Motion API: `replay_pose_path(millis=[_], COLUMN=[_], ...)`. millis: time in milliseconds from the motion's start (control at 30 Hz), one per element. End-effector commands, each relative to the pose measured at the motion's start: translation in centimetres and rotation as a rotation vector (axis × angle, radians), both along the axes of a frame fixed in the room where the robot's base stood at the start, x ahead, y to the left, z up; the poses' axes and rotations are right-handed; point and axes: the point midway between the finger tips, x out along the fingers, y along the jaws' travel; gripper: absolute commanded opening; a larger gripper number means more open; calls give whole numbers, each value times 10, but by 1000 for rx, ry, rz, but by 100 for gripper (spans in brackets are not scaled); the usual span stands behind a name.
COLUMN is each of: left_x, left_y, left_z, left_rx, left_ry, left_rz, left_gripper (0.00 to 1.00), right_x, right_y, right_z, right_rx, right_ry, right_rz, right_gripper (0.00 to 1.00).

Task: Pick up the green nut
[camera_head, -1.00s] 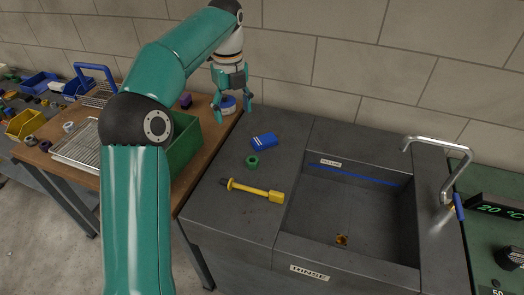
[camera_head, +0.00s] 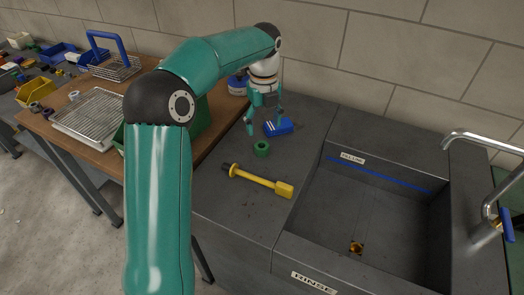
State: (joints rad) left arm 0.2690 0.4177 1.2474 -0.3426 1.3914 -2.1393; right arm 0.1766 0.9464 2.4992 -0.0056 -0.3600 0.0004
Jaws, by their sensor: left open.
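The green nut (camera_head: 262,149) lies on the dark grey counter (camera_head: 222,205), left of the sink. My left gripper (camera_head: 265,129) is open and points down just behind the nut, with its fingers spread. One finger is at the left and the other is in front of the blue block. I cannot tell the exact height of the fingertips above the counter. Nothing is held between the fingers. My right gripper is not in view.
A blue block (camera_head: 284,128) lies close behind the nut. A yellow-handled tool (camera_head: 262,181) lies in front of it. The sink (camera_head: 375,215) with a chrome tap (camera_head: 470,140) is to the right. A wooden table (camera_head: 82,155) with a wire tray (camera_head: 93,117) is to the left.

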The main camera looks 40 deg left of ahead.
Motion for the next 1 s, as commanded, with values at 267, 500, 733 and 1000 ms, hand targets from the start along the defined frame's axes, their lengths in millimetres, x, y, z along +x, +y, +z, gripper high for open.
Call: replay_pose_path(millis=[267, 500, 733, 1000], left_x=[-1, -2, -2, -2], left_y=[1, 4, 6, 6], left_z=[-31, -54, -81, -84], left_rx=[0, -2, -1, 0], left_ry=[0, 4, 0, 0], left_rz=[3, 2, 2, 2], left_gripper=[71, 71, 71, 71], right_x=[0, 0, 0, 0], right_y=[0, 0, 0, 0], right_z=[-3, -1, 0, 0], right_rx=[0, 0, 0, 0], right_ry=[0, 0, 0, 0], right_rz=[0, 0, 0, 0], right_gripper=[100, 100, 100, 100])
